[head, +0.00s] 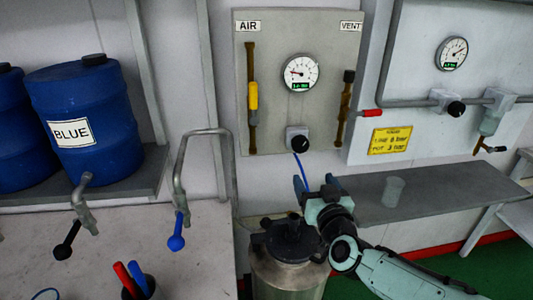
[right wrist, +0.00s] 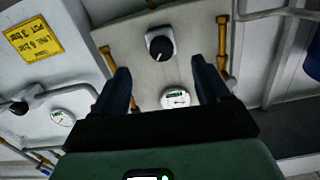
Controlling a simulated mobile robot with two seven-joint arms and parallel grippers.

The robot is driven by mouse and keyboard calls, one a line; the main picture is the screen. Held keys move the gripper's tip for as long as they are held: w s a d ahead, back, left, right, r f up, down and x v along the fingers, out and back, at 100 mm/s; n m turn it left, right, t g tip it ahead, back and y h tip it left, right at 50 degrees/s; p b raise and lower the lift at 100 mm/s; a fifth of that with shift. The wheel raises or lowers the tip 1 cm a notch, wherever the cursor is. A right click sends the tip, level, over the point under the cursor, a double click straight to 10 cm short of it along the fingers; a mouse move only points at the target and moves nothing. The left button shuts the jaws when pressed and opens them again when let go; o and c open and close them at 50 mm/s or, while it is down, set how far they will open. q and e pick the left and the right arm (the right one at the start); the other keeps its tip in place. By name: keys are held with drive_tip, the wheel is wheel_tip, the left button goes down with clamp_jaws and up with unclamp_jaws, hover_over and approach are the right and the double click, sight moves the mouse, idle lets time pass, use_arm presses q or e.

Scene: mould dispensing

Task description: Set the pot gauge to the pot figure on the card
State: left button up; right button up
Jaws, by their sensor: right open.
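My right gripper (head: 316,183) is open and empty, below the knob. In the right wrist view, my fingers (right wrist: 160,75) point toward the panel, with the knob (right wrist: 160,46) and gauge (right wrist: 175,98) ahead, apart from both. My left gripper is out of view.
A metal pot (head: 288,275) with a black lid stands beneath my right gripper. A yellow-handled valve (head: 252,96) and a vent valve (head: 347,90) flank the gauge. A second gauge (head: 452,53) and knob (head: 456,108) are at right. A grey shelf (head: 440,190) holds a clear cup (head: 394,189).

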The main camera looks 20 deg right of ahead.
sight(301, 146)
drive_tip(key=x, duration=0.4)
drive_tip(key=r+x, duration=0.1)
drive_tip(key=x, duration=0.3)
drive_tip(key=r+x, duration=0.1)
drive_tip(key=x, duration=0.4)
drive_tip(key=shift+d+r, duration=0.15)
drive_tip(key=shift+r, duration=0.05)
drive_tip(key=c, duration=1.1)
